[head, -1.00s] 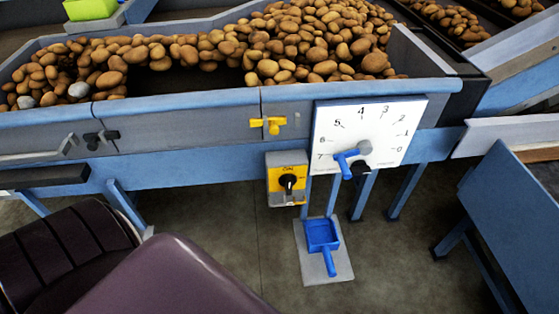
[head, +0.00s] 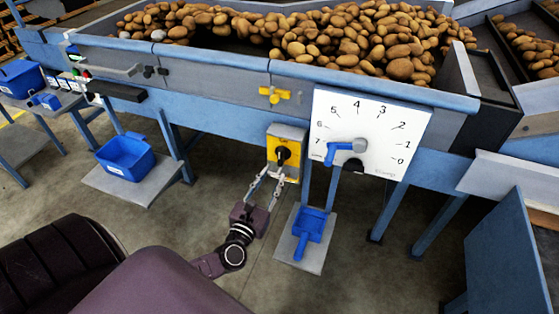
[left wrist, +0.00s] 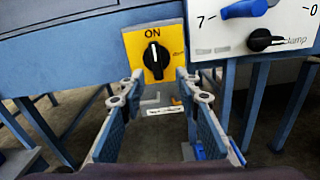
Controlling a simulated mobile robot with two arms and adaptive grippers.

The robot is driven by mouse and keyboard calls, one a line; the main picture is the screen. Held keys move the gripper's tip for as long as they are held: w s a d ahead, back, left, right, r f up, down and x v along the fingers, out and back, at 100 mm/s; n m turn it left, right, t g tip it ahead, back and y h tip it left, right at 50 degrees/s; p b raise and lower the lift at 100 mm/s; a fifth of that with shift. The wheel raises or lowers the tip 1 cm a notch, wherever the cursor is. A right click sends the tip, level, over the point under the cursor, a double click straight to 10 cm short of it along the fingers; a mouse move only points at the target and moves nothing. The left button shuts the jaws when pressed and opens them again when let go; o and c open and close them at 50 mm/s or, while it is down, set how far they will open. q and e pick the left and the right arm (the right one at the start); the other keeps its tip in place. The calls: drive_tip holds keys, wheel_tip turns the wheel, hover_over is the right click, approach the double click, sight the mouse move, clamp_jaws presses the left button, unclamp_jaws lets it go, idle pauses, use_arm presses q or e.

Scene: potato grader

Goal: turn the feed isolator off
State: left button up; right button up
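The feed isolator is a yellow and grey box with a black rotary knob (head: 283,154) on the front of the grader frame. In the left wrist view the yellow plate (left wrist: 172,37) reads ON above the knob (left wrist: 156,56), whose white mark points up. My left gripper (head: 267,176) is just below and in front of the box. In the left wrist view its two fingers (left wrist: 158,80) are spread apart with nothing between them, with the knob beyond and slightly above the tips. My right gripper is not in view.
A white dial plate (head: 400,112) with a blue lever (head: 338,150) and black clamp knob stands right of the isolator. A yellow valve handle (head: 274,95) is above. A blue scoop (head: 309,224) lies on a low plate below. A blue bin (head: 126,157) stands left.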

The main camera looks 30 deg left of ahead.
sight(279, 159)
use_arm(q)
drive_tip(key=shift+n, duration=0.6)
drive_tip(key=x, duration=0.4)
drive_tip(key=r+x, duration=0.1)
drive_tip(key=x, duration=0.2)
drive_tip(key=shift+a+p, duration=0.25)
drive_tip(key=shift+p, duration=0.1)
drive_tip(key=shift+w+a, duration=0.15)
drive_tip(key=shift+w, duration=0.35)
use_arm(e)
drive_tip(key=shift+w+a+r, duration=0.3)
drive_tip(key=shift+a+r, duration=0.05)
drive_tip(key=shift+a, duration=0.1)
use_arm(q)
clamp_jaws()
